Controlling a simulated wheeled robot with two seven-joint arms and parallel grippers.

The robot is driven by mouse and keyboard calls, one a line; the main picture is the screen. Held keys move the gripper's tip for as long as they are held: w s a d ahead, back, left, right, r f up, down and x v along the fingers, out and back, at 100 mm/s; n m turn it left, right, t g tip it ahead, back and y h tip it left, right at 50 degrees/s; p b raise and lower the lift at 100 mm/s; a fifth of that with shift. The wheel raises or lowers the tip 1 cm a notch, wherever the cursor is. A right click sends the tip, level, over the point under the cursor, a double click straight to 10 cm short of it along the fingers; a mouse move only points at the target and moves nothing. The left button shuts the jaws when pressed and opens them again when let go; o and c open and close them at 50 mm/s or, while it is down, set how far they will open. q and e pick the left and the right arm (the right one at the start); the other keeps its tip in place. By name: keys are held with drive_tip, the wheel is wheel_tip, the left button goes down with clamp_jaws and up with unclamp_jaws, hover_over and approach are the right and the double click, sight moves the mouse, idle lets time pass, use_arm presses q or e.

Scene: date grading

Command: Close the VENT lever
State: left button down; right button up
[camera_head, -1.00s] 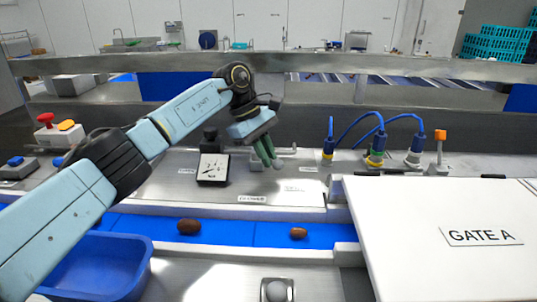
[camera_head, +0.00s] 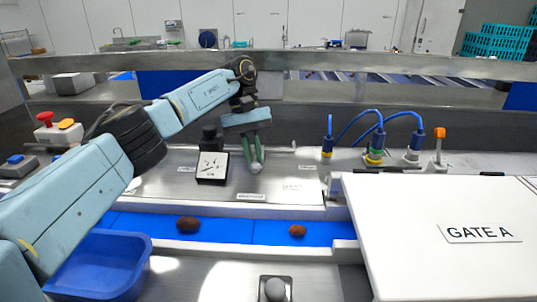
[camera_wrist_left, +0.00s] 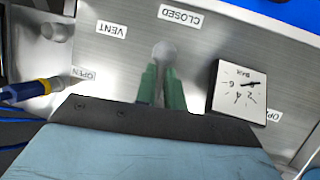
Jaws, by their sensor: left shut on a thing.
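My left gripper (camera_head: 256,164) is shut on the pale round knob of the VENT lever (camera_head: 256,169), on the metal panel behind the belt. In the left wrist view the knob (camera_wrist_left: 165,50) shows between the green fingertips (camera_wrist_left: 163,78), close to the CLOSED label (camera_wrist_left: 180,15). In the head view the CLOSED label (camera_head: 251,197) is just in front of the knob. The lever's shaft is mostly hidden by the fingers. My right gripper is not in view.
A square dial gauge (camera_head: 212,167) stands close left of the gripper. Blue-cabled connectors (camera_head: 375,157) and an orange-tipped lever (camera_head: 439,145) are to the right. Dates (camera_head: 188,225) lie on the blue belt (camera_head: 232,230). A white GATE A cover (camera_head: 430,265) is front right, a blue bin (camera_head: 140,270) front left.

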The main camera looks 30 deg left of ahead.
use_arm(q)
drive_tip(key=shift+s+r+m+g, duration=0.15)
drive_tip(key=shift+m+g, duration=0.15)
drive_tip(key=shift+m, duration=0.2)
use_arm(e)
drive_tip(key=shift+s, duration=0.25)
use_arm(q)
drive_tip(key=c, duration=1.6)
unclamp_jaws()
drive_tip(key=o, duration=0.3)
drive_tip(key=shift+s, duration=0.3)
drive_tip(key=shift+w+a, duration=0.1)
drive_tip(key=shift+w, duration=0.1)
drive_tip(key=shift+w+a+r, duration=0.1)
drive_tip(key=shift+a+r, duration=0.05)
drive_tip(key=shift+r, duration=0.35)
drive_tip(key=p+v, duration=0.5)
drive_tip(key=v, duration=0.1)
drive_tip(key=shift+d+p, duration=0.2)
drive_tip(key=shift+p, duration=0.2)
drive_tip(key=shift+a+r+p, duration=0.15)
drive_tip(key=shift+r+p, duration=0.1)
drive_tip(key=shift+p, duration=0.45)
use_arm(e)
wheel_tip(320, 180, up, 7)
